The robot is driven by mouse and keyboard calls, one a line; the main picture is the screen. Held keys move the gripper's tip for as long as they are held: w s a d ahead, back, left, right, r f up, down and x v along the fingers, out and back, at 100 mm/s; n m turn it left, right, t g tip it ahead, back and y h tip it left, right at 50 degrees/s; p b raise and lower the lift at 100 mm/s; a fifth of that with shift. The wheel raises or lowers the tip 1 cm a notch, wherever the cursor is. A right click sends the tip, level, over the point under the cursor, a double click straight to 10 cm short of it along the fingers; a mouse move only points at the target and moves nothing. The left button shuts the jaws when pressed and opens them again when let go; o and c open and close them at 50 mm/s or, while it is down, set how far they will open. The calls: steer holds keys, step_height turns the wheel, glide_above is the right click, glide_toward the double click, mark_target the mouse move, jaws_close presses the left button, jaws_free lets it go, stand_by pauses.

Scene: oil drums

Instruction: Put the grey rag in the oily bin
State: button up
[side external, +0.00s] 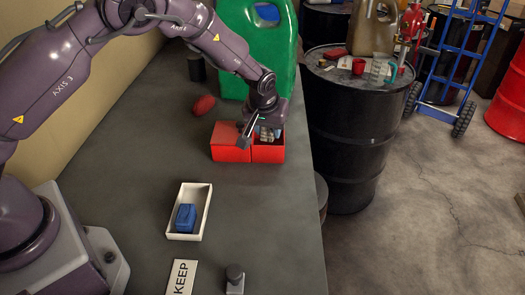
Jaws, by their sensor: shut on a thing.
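My gripper (258,133) points down over the right part of a red two-part bin (268,154) on the bench. It is shut on a small greyish thing that looks like the grey rag (267,133), at the mouth of that right part. The fingers partly hide the rag, and I cannot tell if it touches the inside of the bin. The left part of the red bin (231,153) shows a plain red top. I see no readable label on either part.
A white tray (205,209) holds a blue block (186,217), with a KEEP sign (181,277) in front. A red oval thing (204,105) and a green canister (240,50) stand behind the bin. A black drum (345,130) is beyond the bench's right edge.

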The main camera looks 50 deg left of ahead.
steer(key=w+a+r+n+y, duration=0.1)
steer(key=w+a+r+n, duration=0.1)
steer(key=w+a+n, duration=0.15)
steer(key=shift+m, duration=0.25)
steer(key=shift+w+d+f, duration=0.1)
steer(key=shift+d+f, duration=0.05)
steer(key=shift+f, duration=1.7)
steer(key=shift+w+d+f, duration=0.1)
steer(key=shift+d+f, duration=0.05)
steer(key=shift+f, duration=1.65)
steer(key=o, duration=1.1)
steer(key=shift+c, duration=0.2)
steer(key=shift+d, duration=0.1)
steer(key=shift+w+d+r, duration=0.1)
steer(key=shift+r, duration=0.75)
steer(key=shift+w+d+r, duration=0.1)
steer(key=shift+r, duration=0.7)
steer(key=shift+s+a+r, duration=0.1)
steer(key=shift+a+r, duration=0.05)
steer(key=shift+r, duration=0.8)
steer(key=shift+s+a+r, duration=0.1)
steer(key=shift+a+r, duration=0.05)
steer(key=shift+r, duration=0.8)
